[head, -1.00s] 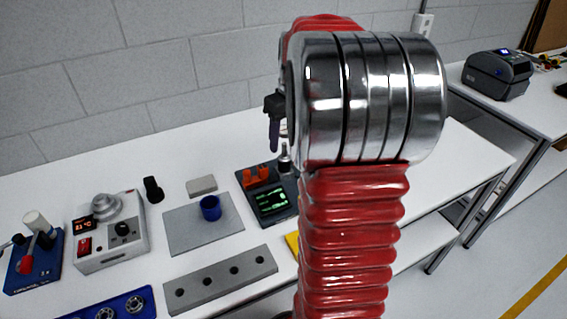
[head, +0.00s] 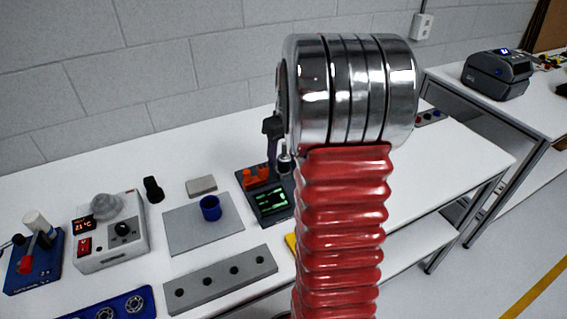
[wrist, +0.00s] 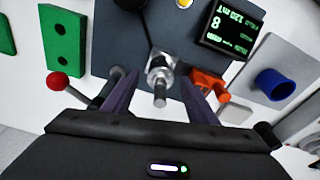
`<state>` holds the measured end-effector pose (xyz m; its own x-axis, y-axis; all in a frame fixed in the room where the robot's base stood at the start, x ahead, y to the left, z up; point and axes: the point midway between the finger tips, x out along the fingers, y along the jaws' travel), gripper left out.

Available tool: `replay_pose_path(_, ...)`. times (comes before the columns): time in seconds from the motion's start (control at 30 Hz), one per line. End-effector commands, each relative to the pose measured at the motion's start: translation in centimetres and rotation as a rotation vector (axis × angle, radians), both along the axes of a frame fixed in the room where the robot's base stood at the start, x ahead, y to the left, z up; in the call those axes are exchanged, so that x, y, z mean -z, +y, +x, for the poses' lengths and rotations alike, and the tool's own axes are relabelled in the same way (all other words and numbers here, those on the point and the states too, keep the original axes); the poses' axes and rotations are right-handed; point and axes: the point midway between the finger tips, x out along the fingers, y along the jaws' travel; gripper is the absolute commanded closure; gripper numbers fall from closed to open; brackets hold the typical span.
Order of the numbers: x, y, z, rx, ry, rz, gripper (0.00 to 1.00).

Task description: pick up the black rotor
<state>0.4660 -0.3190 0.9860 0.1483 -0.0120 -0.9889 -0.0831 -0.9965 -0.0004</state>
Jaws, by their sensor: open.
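A small black upright piece (head: 152,189), which looks like the black rotor though I cannot be sure, stands on the white table left of the grey block. In the wrist view a black piece (wrist: 268,136) shows at the lower right, partly cut off by my gripper body. My gripper (wrist: 160,75) is open, its dark fingers either side of a silver spindle (wrist: 160,76) on the dark tester, with gaps visible on both sides. In the head view my gripper (head: 272,150) points down by the tester (head: 272,203), well right of the black piece.
A blue cup (head: 210,208) stands on a grey plate (head: 185,232). Orange clips (wrist: 207,82) are close to my right finger; a red-knobbed lever (wrist: 58,81) is to the left. A grey holed bar (head: 222,280) and a control box (head: 110,235) stand nearby.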

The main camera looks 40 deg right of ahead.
Motion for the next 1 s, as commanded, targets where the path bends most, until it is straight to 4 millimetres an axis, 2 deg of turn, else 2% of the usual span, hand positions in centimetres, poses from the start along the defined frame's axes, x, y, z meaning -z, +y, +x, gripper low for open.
replay_pose_path(0.13,1.12,0.02,0.13,0.000,0.001,0.001,0.47)
replay_pose_path(0.67,1.12,-0.05,0.13,0.001,0.000,-0.001,0.47)
replay_pose_path(1.0,1.11,-0.07,0.12,0.001,0.000,-0.001,0.71)
